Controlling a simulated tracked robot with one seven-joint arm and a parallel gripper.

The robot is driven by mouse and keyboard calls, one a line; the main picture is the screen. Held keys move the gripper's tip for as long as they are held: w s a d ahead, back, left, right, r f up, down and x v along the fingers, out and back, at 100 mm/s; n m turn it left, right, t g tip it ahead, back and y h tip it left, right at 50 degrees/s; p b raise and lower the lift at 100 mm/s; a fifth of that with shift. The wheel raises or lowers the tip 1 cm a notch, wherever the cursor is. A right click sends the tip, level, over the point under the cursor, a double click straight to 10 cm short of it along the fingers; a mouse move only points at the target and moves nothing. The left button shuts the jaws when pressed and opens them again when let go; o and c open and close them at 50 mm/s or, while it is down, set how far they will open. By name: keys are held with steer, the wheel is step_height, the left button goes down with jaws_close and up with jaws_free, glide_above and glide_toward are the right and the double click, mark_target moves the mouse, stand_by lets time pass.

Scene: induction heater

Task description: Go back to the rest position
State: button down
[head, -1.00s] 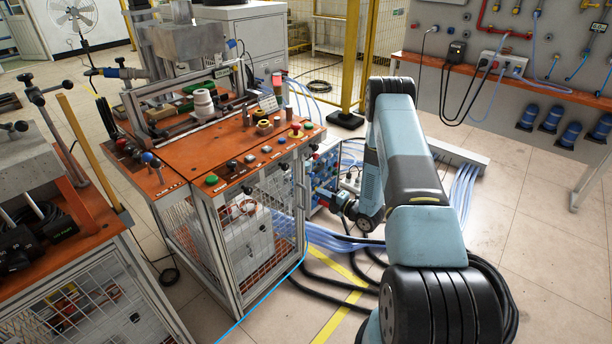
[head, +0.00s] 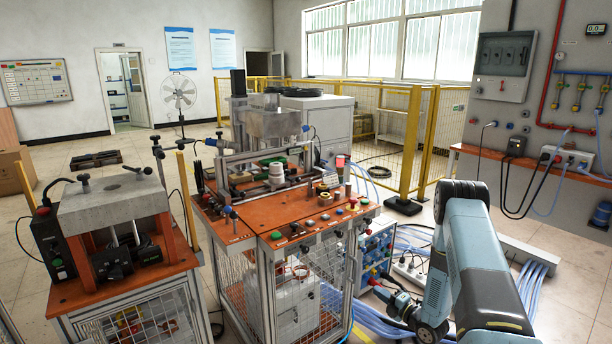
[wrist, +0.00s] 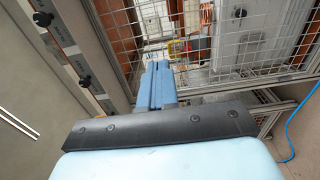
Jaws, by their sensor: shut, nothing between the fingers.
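My gripper (wrist: 156,68) shows in the wrist view as two blue fingers lying together, with nothing between them. They point toward the wire-mesh side of the heater cart (wrist: 215,62); I cannot tell how wide the gap is. In the head view my arm reaches down along the right side of the orange-topped induction heater cart (head: 262,222). The gripper's fingertips are hard to make out there, low beside the cart.
A second bench (head: 72,290) with a grey block stands at the left. Blue hoses (head: 375,325) and a power strip (head: 410,272) lie on the floor near my arm. A yellow fence (head: 408,150) is behind, and a wall panel (head: 560,100) is at the right.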

steer(key=w+d+r+m+g+h, duration=0.1)
steer(key=w+r+m+h, duration=0.15)
steer(key=r, duration=0.65)
steer(key=w+d+r+m+h, duration=0.1)
steer(key=w+r+m+h, duration=0.2)
steer(key=r, duration=0.7)
steer(key=s+d+r+m+g+h, duration=0.1)
steer(key=s+r+m+h, duration=0.15)
steer(key=r, duration=0.65)
steer(key=s+d+r+m+h, duration=0.1)
steer(key=s+r+m+h, duration=0.15)
steer(key=r, duration=0.55)
steer(key=s+a+r+m+g+h, duration=0.15)
steer(key=s+r+m, duration=0.35)
steer(key=s, duration=0.5)
steer(key=s+r+m+g+h, duration=0.15)
steer(key=s+r+m, duration=0.25)
steer(key=s+r, duration=0.5)
steer(key=s+a+m+g+y, duration=0.1)
steer(key=s+a+m, duration=0.1)
steer(key=s, duration=0.9)
steer(key=s+a+m+g+y, duration=0.1)
steer(key=s+a+m+g, duration=0.1)
steer(key=s, duration=1)
steer(key=shift+s+a+r+m+g, duration=0.3)
steer(key=shift+a+r+m, duration=0.1)
steer(key=shift+a+m, duration=0.55)
steer(key=shift+d+y, duration=0.15)
steer(key=shift+y, duration=0.1)
